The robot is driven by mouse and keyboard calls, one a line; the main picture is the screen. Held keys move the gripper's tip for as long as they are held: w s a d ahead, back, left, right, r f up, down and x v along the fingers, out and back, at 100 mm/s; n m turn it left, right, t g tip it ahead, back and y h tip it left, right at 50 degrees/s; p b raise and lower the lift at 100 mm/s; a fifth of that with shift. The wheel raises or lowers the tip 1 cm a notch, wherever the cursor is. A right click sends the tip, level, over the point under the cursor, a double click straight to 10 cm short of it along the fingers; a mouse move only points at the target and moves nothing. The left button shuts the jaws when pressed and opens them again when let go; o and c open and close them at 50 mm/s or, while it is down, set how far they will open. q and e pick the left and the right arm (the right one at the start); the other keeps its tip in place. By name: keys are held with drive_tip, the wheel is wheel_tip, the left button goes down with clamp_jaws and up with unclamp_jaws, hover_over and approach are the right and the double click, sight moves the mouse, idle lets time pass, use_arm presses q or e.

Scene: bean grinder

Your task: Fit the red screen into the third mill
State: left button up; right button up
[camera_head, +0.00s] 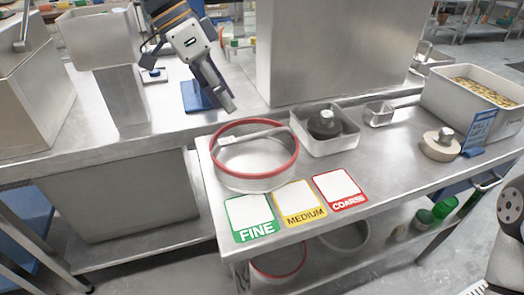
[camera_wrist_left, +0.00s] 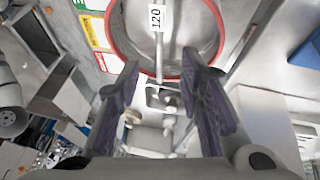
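The red-rimmed round screen (camera_head: 297,160) lies on the steel table in the head view, with a bar across it. In the left wrist view the screen (camera_wrist_left: 112,38) shows ahead of the fingers, and a white tag on its bar reads 120. My left gripper (camera_head: 228,105) is above and behind the screen, pointing down; its dark fingers (camera_wrist_left: 158,80) are spread in the wrist view with nothing clearly held between them. My right gripper is not in view; only part of that arm (camera_head: 511,205) shows at the right edge. Which steel housing is the third mill cannot be told.
Green FINE (camera_head: 250,215), yellow MEDIUM (camera_head: 299,202) and red COARSE (camera_head: 340,188) cards lie in front. A steel tray (camera_head: 343,145) stands right of the screen. A bean bin (camera_head: 460,100) is at the far right. Steel hoppers (camera_head: 103,38) and a tall box (camera_head: 330,55) stand behind.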

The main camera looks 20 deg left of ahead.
use_arm(q)
drive_tip(key=x, duration=0.9)
drive_tip(key=shift+w+d+r, duration=0.2)
drive_tip(key=shift+w+d, duration=0.05)
drive_tip(key=shift+d, duration=0.1)
clamp_jaws()
